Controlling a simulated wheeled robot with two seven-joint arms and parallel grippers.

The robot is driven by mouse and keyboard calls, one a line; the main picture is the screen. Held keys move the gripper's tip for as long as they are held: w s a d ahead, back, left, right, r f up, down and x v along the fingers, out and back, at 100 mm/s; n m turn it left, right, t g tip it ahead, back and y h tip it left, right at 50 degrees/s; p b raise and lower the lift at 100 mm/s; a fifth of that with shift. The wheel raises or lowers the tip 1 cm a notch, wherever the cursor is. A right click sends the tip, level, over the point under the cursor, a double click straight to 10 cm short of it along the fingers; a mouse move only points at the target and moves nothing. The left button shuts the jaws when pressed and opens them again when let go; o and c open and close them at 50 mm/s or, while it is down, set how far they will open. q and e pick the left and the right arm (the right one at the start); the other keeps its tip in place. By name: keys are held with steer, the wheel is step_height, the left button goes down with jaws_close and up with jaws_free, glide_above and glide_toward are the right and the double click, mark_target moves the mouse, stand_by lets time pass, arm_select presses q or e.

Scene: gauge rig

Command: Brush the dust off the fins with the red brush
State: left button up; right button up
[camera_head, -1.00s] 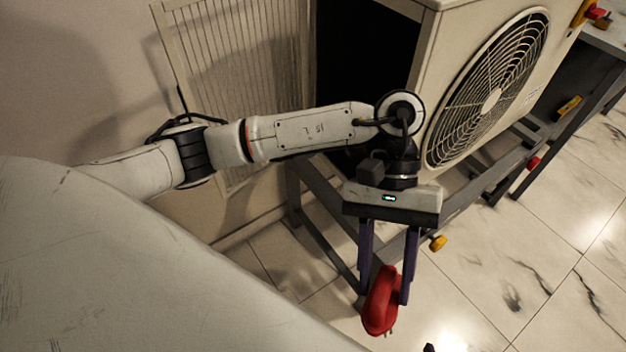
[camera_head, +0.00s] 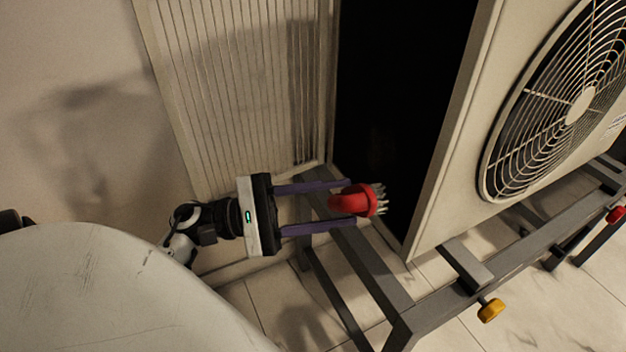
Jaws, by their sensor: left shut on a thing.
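The red brush (camera_head: 352,200) is held between the two purple fingers of my left gripper (camera_head: 345,204), which is shut on it. The brush's pale bristles point right, toward the dark open side (camera_head: 400,110) of the outdoor unit. I cannot tell whether the bristles touch anything. The fins are not distinguishable inside the black opening. A ribbed light panel (camera_head: 240,90) stands left of the opening, behind the gripper. My right gripper is not in view.
The unit's beige casing (camera_head: 455,140) with a round fan grille (camera_head: 570,100) stands at the right on a grey metal frame (camera_head: 375,270). A yellow knob (camera_head: 490,310) and a red knob (camera_head: 616,214) stick out from the frame. Tiled floor shows below.

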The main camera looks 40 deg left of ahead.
mark_target(343, 190)
arm_select(q)
steer(key=a+f+n+t+y+b, duration=0.1)
steer(key=a+f+n+t+y, duration=0.15)
steer(key=a, duration=0.25)
steer(key=shift+m+h, duration=0.35)
steer(key=shift+m, duration=0.1)
steer(key=shift+w+d+f+p, duration=0.15)
steer(key=shift+w+d+p, duration=0.2)
steer(key=shift+w, duration=0.45)
steer(key=shift+w+d+f+p, duration=0.1)
steer(key=shift+w+d+p, duration=0.25)
steer(key=shift+w, duration=0.4)
steer(key=shift+w+d+f+p, duration=0.15)
steer(key=shift+w+d+p, duration=0.15)
steer(key=shift+w, duration=0.5)
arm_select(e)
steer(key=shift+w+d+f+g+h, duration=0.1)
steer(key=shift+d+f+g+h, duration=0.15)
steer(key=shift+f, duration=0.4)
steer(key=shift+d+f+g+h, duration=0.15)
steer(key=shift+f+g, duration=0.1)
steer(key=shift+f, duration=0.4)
arm_select(q)
steer(key=shift+w+d, duration=0.15)
steer(key=shift+w, duration=0.3)
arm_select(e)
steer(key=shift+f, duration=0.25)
